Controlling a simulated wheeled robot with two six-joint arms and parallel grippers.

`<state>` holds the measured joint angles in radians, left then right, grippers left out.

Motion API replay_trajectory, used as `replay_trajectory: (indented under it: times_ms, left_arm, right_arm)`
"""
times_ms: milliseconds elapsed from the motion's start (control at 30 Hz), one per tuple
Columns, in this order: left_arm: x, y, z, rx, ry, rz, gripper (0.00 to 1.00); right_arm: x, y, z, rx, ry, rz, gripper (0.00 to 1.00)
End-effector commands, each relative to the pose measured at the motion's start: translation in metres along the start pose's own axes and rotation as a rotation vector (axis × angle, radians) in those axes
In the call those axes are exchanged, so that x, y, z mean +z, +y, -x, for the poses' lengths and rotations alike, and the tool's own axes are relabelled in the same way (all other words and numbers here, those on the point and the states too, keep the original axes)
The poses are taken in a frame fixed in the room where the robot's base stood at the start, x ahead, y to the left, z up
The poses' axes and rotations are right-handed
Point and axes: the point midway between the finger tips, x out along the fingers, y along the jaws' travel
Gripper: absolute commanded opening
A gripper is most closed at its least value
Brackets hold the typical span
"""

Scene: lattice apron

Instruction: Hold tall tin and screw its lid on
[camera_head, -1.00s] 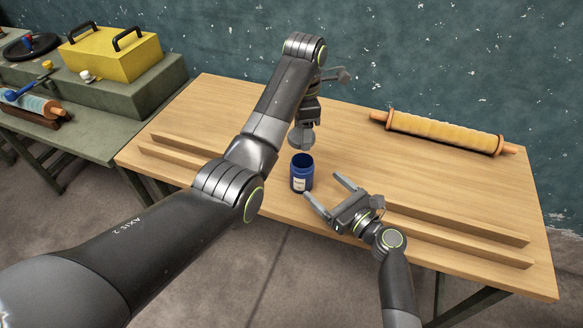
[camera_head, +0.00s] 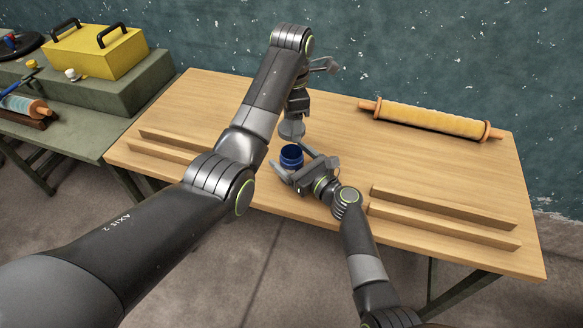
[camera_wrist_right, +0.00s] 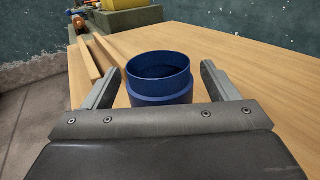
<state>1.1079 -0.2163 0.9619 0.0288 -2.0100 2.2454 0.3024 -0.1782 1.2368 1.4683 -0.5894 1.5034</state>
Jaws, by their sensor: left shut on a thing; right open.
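The tall tin (camera_head: 291,154) is dark blue, open at the top and upright on the wooden table; it also shows in the right wrist view (camera_wrist_right: 158,82). My right gripper (camera_head: 290,160) is open, with one finger on either side of the tin. In the right wrist view, gaps show between the tin and both fingers (camera_wrist_right: 160,72). My left gripper (camera_head: 293,117) is shut on the grey round lid (camera_head: 291,130), held above the tin and slightly behind its mouth in the head view. The left fingers are small and partly hidden.
Wooden rails lie on the table (camera_head: 345,110) at the left (camera_head: 165,145) and right (camera_head: 440,215). A rolling pin-like roll (camera_head: 430,120) lies at the back right. A green side bench (camera_head: 100,140) carries a yellow box (camera_head: 98,52). The table's middle right is clear.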

Motion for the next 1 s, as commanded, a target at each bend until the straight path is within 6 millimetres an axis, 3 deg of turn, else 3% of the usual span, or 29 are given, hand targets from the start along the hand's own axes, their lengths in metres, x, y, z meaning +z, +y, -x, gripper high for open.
replay_trajectory:
  times_ms: [200,567,1000]
  left_arm:
    - [0.0,0.0,0.0,0.0,0.0,0.0,0.36]
    - [0.0,0.0,0.0,0.0,0.0,0.0,0.36]
    - [0.0,0.0,0.0,0.0,0.0,0.0,0.36]
  right_arm:
    - [0.0,0.0,-0.016,0.001,0.001,0.001,0.81]
    - [-0.001,0.0,-0.018,0.0,0.001,0.001,0.81]
    - [-0.001,0.0,-0.018,0.0,0.001,0.001,0.24]
